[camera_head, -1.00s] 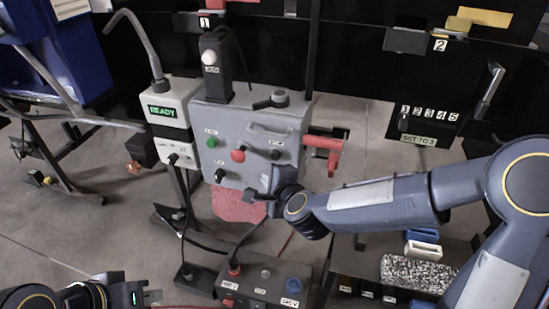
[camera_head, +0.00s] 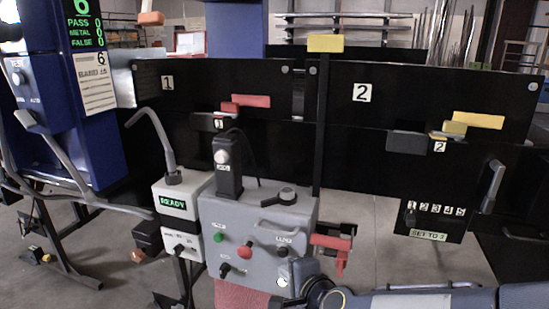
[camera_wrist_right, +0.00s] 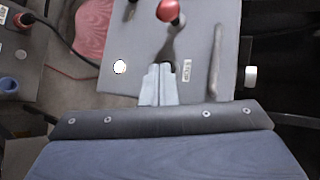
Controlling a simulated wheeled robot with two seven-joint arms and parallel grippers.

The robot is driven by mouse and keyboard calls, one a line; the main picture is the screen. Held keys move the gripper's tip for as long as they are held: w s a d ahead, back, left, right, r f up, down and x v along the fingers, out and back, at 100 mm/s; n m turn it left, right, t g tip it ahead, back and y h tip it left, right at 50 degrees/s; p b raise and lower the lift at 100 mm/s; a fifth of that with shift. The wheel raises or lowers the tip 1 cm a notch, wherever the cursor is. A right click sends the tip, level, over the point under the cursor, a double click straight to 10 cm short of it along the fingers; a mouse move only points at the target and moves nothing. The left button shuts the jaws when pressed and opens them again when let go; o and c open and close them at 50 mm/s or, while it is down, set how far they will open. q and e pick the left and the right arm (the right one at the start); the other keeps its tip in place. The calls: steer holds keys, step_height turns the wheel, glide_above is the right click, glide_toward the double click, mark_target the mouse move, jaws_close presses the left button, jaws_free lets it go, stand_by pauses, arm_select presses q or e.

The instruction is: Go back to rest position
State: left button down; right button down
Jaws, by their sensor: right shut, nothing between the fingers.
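My right gripper (camera_head: 298,274) is at the lower right of the grey control box (camera_head: 212,245), and its arm comes in along the bottom right edge. In the right wrist view its fingers (camera_wrist_right: 158,84) are shut and empty. They point at the box face, close to a dark knob (camera_wrist_right: 173,45) and below the red button (camera_wrist_right: 168,10); I cannot tell whether they touch the knob. The red button (camera_head: 245,250) and green button (camera_head: 218,237) also show in the head view. My left gripper is out of view.
A white unit reading READY (camera_head: 173,201) stands left of the box. A red clamp-like part (camera_head: 332,241) juts out at its right. Black panels (camera_head: 250,85) stand behind, and a blue cabinet (camera_head: 95,150) is at the left. Floor shows at the right (camera_head: 390,240).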

steer(key=s+d+r+n+g+p, duration=0.2)
steer(key=s+d+r+n+p, duration=0.3)
steer(key=s+d+r+n, duration=0.35)
steer(key=s+d+n+g+h+p, duration=0.1)
steer(key=s+d, duration=0.3)
steer(key=s, duration=0.4)
steer(key=s+d+n+g+h+p, duration=0.1)
steer(key=s+d+n+g+p, duration=0.1)
steer(key=s+d, duration=0.3)
steer(key=s+n+g, duration=0.1)
steer(key=s, duration=0.3)
steer(key=shift+s+f, duration=0.2)
steer(key=shift+f, duration=0.2)
stand_by(0.8)
